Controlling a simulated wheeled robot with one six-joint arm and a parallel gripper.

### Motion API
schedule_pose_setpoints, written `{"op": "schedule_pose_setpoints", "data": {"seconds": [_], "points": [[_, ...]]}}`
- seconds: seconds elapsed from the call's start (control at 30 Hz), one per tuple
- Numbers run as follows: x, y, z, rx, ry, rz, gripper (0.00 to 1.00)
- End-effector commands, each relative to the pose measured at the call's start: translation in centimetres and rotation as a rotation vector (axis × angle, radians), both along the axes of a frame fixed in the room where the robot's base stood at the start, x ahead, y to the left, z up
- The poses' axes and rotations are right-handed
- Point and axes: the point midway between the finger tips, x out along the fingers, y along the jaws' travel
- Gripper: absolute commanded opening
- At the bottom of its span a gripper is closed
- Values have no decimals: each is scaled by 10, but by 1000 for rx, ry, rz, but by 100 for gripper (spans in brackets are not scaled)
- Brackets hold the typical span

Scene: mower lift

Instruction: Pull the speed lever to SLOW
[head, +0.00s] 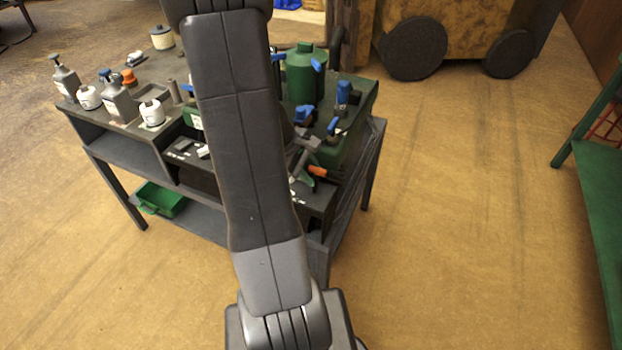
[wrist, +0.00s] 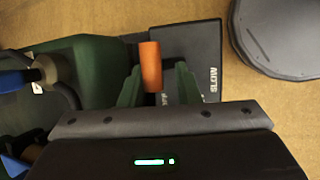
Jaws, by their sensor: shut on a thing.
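The speed lever has an orange cylindrical knob (wrist: 151,66), which sits between the two green fingers of my gripper (wrist: 157,85) in the wrist view. My gripper is shut on this knob. The dark panel (wrist: 192,48) beside it carries the word SLOW near its right edge. In the head view the orange knob (head: 318,171) shows just right of my arm, low on the front of the bench. My arm hides part of the panel there, and the lever's lower part is hidden in the wrist view.
The bench (head: 98,150) holds a green tank (head: 306,72), blue-capped parts, and several bottles and white jars at the left. A green tray (head: 160,200) sits on its lower shelf. A green table (head: 598,215) stands at the far right. The floor between is clear.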

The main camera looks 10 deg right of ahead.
Motion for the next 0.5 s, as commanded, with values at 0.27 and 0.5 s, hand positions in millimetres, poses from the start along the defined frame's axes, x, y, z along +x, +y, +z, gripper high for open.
{"op": "schedule_pose_setpoints", "data": {"seconds": [0.27,0.5], "points": [[-6,7,-9,-84,-136,6,0],[-13,12,-9,-159,-249,6,0]]}}
